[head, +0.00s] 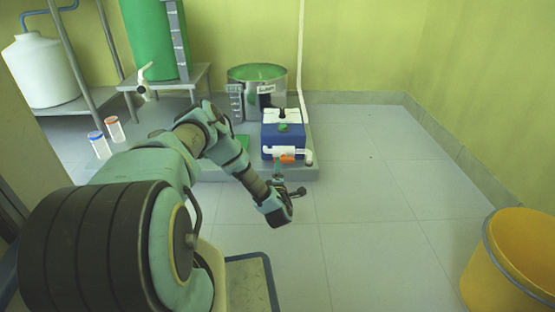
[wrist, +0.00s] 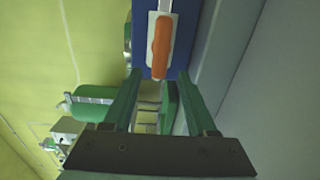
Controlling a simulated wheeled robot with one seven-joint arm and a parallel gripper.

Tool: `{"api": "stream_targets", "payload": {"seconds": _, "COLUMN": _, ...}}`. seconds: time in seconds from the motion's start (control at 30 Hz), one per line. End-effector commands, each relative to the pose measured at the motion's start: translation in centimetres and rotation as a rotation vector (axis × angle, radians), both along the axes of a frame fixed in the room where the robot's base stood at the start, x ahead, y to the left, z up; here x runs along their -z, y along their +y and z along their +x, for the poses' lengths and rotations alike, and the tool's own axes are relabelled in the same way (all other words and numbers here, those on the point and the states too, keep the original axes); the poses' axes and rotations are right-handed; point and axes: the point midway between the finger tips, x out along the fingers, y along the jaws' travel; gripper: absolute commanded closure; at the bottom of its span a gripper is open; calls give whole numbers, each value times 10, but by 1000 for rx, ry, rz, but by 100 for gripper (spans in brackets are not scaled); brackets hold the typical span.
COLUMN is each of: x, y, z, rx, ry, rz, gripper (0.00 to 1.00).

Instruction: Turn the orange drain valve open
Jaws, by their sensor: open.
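The orange drain valve handle (head: 286,159) sits on a white pipe (head: 292,151) across the front of a blue box (head: 270,134). In the wrist view the handle (wrist: 161,45) is an elongated orange lever at upper centre, with its near end between the fingertips. My gripper (head: 288,178) is open in front of the box, and its two green fingers (wrist: 159,76) lie on either side of the handle's line. I see no clear contact, and the depth gap is hard to judge.
The box stands on a low grey plinth (head: 309,172) beside a steel drum (head: 242,78) of green liquid. A green tank (head: 150,40) on a stand and two small bottles (head: 107,137) are at left. A yellow bucket (head: 515,260) is at lower right. The floor between is clear.

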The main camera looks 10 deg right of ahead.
Motion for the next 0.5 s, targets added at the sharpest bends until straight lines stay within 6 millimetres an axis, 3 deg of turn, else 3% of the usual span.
{"api": "stream_targets", "payload": {"seconds": 0.2, "x": -2, "y": 7, "z": -40, "rx": 2, "ry": 3, "rz": 1, "gripper": 43}}
{"api": "stream_targets", "payload": {"seconds": 0.5, "x": 0, "y": 10, "z": -56, "rx": 0, "ry": 1, "rz": -1, "gripper": 43}}
